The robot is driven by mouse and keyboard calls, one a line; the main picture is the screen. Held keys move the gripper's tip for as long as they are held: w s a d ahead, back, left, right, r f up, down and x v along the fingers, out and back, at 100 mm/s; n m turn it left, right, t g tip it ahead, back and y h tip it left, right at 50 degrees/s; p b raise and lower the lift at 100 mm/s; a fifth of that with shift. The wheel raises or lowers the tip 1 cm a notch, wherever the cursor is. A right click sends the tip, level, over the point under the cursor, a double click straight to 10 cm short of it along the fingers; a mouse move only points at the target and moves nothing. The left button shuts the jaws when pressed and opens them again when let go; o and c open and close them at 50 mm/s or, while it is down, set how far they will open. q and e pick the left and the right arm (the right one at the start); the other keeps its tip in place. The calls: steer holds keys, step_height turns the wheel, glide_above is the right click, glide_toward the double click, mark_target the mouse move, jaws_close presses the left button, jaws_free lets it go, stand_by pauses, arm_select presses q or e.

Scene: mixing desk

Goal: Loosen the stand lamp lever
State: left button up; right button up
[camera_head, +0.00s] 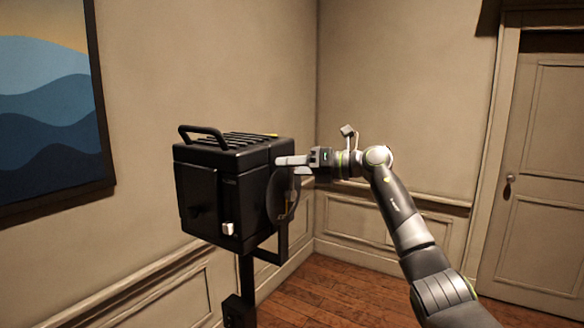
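The stand lamp (210,190) is a black box with a handle (203,133) on top, held by a bracket on a black pole (246,275). A dark round part (280,200) is on its right side. I cannot clearly make out the lever; it may be partly hidden by my gripper. My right gripper (283,161) points left at the upper right side of the lamp, just above the round part. Its pale fingertip overlaps the lamp's edge; I cannot tell if it touches. The finger gap is not clear. My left gripper is out of view.
A blue wave painting (50,105) hangs on the left wall. A panelled door (545,170) stands at the far right. The wooden floor (335,295) right of the lamp is clear. A small dark block (238,311) sits low on the pole.

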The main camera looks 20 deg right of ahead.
steer(key=b+v, duration=0.6)
steer(key=v, duration=1.1)
steer(key=shift+s+d, duration=0.1)
steer(key=shift+d, duration=0.1)
